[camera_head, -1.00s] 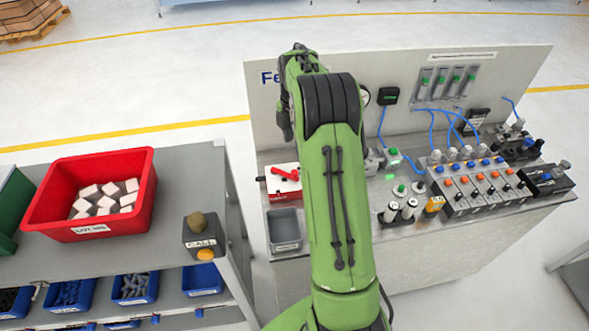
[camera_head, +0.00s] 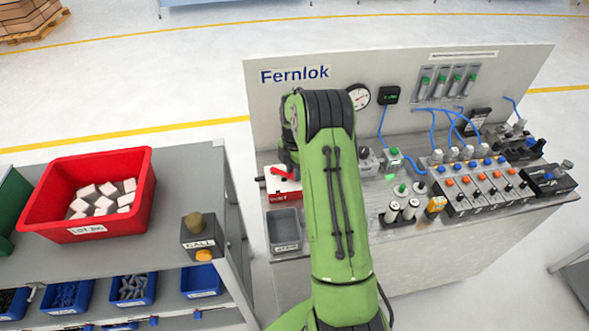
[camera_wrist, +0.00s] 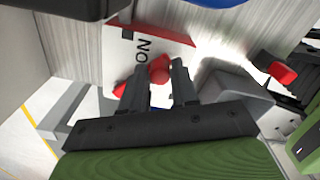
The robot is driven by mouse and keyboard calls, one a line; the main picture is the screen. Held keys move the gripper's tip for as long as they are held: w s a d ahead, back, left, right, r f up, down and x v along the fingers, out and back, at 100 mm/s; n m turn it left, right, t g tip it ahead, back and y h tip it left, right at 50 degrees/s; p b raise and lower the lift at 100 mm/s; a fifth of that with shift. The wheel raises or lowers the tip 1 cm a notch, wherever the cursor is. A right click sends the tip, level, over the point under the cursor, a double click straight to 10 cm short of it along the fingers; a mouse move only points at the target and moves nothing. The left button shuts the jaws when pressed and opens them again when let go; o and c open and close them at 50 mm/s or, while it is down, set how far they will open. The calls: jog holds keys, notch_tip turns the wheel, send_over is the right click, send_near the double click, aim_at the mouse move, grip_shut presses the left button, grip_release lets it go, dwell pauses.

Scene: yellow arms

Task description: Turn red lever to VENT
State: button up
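The red lever (camera_head: 285,174) lies on top of a white box (camera_head: 270,183) with a red front, at the left end of the grey bench. In the wrist view the red lever (camera_wrist: 160,70) shows between and just beyond my fingertips. The white box top (camera_wrist: 175,45) there carries black letters that read as ON, turned around. My gripper (camera_wrist: 162,76) is open, with a gap between its two dark fingers. I cannot tell whether a finger touches the lever. In the head view my arm hides most of the gripper. No VENT mark is readable.
A grey bin (camera_head: 285,228) stands in front of the box. A gauge (camera_head: 358,97) and the Fernlok panel (camera_head: 400,70) rise behind. Valves and a manifold (camera_head: 475,185) fill the bench to the right.

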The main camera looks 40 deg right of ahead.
grip_shut()
jog(key=shift+a, duration=0.15)
jog(key=m, duration=0.1)
jog(key=a+m+b, duration=0.1)
jog(key=shift+s+a+m, duration=0.25)
jog(key=shift+m, duration=0.15)
jog(key=a+m, duration=0.1)
jog(key=m, duration=0.1)
jog(key=shift+s+a+m, duration=0.1)
jog(key=shift+a+m, duration=0.2)
jog(key=shift+a, duration=0.05)
jog(key=shift+w+a+m+b, duration=0.25)
jog(key=shift+a+m, duration=0.5)
jog(key=shift+m, duration=0.5)
jog(key=shift+w+a+m+b, duration=0.2)
jog(key=shift+a+m, duration=0.5)
jog(key=shift+m, duration=0.55)
jog(key=shift+r, duration=0.1)
jog(key=shift+o, duration=2.3)
grip_release()
